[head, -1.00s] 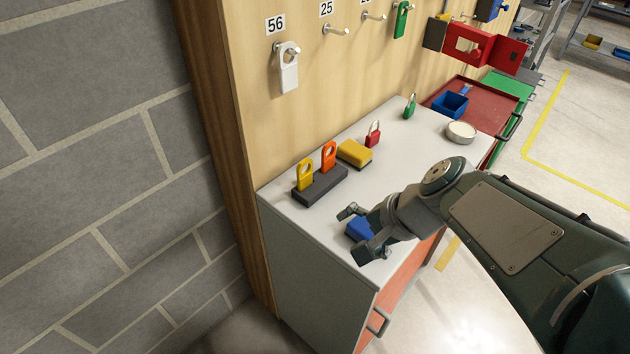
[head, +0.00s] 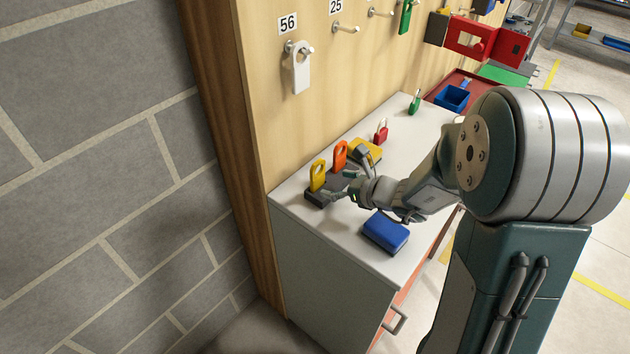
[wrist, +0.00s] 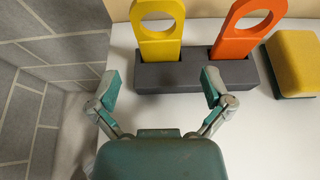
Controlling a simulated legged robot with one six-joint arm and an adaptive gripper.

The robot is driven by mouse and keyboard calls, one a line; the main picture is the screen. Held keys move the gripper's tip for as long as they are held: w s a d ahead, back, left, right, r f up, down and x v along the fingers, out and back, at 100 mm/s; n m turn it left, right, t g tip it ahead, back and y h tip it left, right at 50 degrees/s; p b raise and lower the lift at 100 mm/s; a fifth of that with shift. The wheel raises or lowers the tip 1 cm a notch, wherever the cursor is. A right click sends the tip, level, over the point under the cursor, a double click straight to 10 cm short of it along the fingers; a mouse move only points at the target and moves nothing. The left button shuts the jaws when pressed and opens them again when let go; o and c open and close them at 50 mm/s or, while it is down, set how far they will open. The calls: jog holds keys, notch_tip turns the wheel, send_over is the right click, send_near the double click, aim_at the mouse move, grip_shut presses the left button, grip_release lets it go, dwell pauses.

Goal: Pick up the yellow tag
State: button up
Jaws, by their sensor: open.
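The yellow tag (head: 318,176) stands upright in the left slot of a dark grey block (head: 318,199) on the cabinet top. In the wrist view the yellow tag (wrist: 158,45) shows its ring hole at the top, and the block (wrist: 185,77) is just ahead of my gripper. An orange tag (wrist: 240,38) stands in the right slot; it also shows in the head view (head: 340,155). My gripper (wrist: 160,88) is open and empty, its fingers spread either side of the yellow tag's line, close in front of the block. The tag is not between the pads.
A blue box-like item (head: 385,231) lies at the cabinet's front. A yellow block (wrist: 297,62) lies right of the orange tag. A white tag (head: 300,70) hangs on the hook marked 56. Red (head: 381,132) and green (head: 414,103) padlocks stand farther back.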

aim_at(320, 180)
jog(key=x, duration=0.5)
jog(key=shift+w+a+f, duration=0.15)
jog(key=shift+w, duration=0.05)
jog(key=shift+w+a, duration=0.1)
jog(key=shift+a, duration=0.25)
jog(key=shift+d, duration=0.2)
jog(key=c, duration=1)
